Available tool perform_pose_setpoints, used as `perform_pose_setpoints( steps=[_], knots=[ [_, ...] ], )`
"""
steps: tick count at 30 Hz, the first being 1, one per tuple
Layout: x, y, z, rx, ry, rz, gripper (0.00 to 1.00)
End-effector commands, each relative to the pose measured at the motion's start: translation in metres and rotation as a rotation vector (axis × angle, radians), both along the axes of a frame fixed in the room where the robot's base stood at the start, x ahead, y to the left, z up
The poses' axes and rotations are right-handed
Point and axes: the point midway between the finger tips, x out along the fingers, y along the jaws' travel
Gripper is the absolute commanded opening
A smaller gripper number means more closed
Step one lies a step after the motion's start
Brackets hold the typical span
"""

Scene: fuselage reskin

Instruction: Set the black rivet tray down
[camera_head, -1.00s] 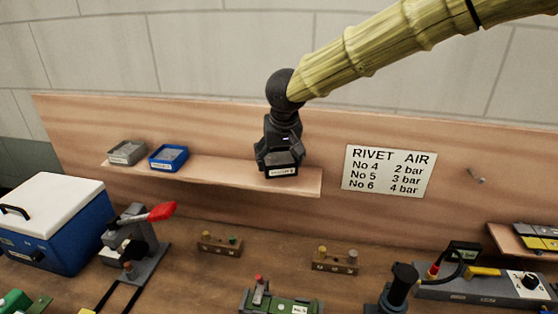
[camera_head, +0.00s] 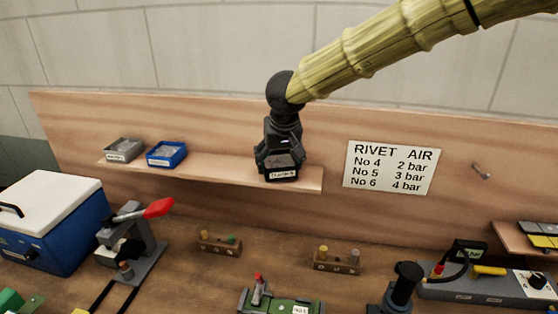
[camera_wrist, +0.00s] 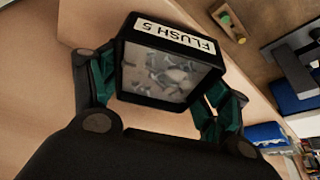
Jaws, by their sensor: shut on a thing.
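The black rivet tray (camera_head: 281,173) is at the right part of the wall shelf (camera_head: 225,178). In the wrist view the tray (camera_wrist: 125,52) has a white label reading "FLUSH 5" and holds several silvery rivets. My gripper (camera_head: 280,158) reaches down from above and is shut on the tray. In the wrist view its green-padded fingers (camera_wrist: 160,95) flank the tray on both sides. The tray looks level and at shelf height; I cannot tell whether its base touches the shelf.
A grey tray (camera_head: 124,150) and a blue tray (camera_head: 166,154) stand on the shelf's left part, with bare shelf between them and the black tray. A "RIVET AIR" sign (camera_head: 390,167) hangs right. Below are a red-handled press (camera_head: 133,235) and small rivet blocks (camera_head: 336,260).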

Motion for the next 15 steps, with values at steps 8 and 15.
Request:
perform_pose_setpoints(
  steps=[8, 15],
  knots=[
    [0.0, 0.0, -0.0037, 0.0, 0.0, -0.001, 0.42],
    [0.0002, -0.0001, -0.0072, 0.0, 0.0, 0.0, 0.42]
  ],
)
